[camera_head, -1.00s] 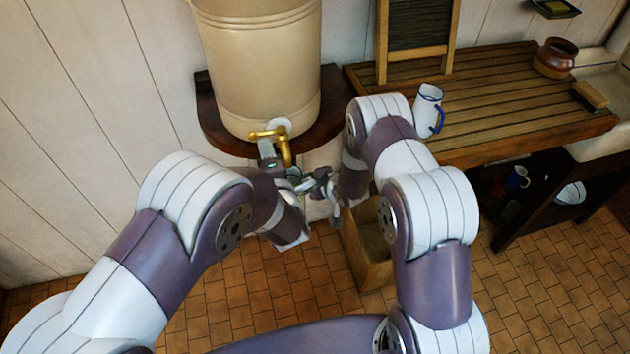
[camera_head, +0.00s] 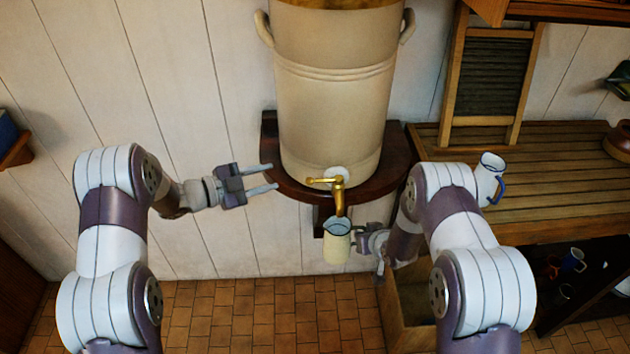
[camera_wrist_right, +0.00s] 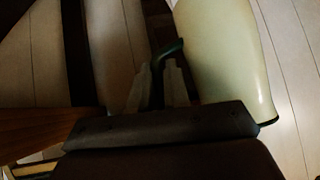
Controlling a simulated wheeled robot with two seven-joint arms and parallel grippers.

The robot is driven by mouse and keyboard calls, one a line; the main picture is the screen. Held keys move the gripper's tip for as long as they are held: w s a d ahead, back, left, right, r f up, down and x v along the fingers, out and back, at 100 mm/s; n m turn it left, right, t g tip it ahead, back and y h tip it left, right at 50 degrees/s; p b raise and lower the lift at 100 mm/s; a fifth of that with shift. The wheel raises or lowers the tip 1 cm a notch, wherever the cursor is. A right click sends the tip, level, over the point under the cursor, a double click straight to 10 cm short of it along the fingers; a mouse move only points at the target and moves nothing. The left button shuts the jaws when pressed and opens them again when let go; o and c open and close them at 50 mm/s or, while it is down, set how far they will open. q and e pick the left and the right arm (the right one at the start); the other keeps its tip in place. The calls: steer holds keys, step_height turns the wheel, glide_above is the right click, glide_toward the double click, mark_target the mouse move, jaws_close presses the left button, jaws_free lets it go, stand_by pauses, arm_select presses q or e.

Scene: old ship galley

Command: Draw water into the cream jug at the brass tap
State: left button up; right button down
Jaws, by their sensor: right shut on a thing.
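The cream jug (camera_head: 337,249) hangs upright just below the spout of the brass tap (camera_head: 339,197), its dark-lined mouth facing up. My right gripper (camera_head: 358,240) is shut on its handle from the right. In the right wrist view the jug (camera_wrist_right: 232,62) fills the upper right and its dark green handle sits between the fingers (camera_wrist_right: 158,85). The tap's lever points left. I cannot make out a water stream or the level inside the jug. My left gripper (camera_head: 262,180) is open and empty, left of the tap and apart from it.
The tap is on a large cream stoneware urn (camera_head: 335,110) on a dark wooden shelf (camera_head: 393,160). A white blue-handled mug (camera_head: 488,178) stands on the slatted counter (camera_head: 560,205) at right. A wooden bin (camera_head: 400,325) is below my right arm.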

mark_target(310, 182)
arm_select(q)
steer(key=d+f+m, duration=0.1)
steer(key=d, duration=0.3)
steer(key=w+d+f+m+g, duration=0.1)
steer(key=d+m, duration=0.1)
steer(key=d, duration=0.2)
steer(key=d+f+m+g, duration=0.1)
steer(key=d, duration=0.3)
steer(key=shift+w+f+m, duration=0.15)
steer(key=shift+w+m, duration=0.15)
steer(key=shift+m, duration=0.1)
jaws_close()
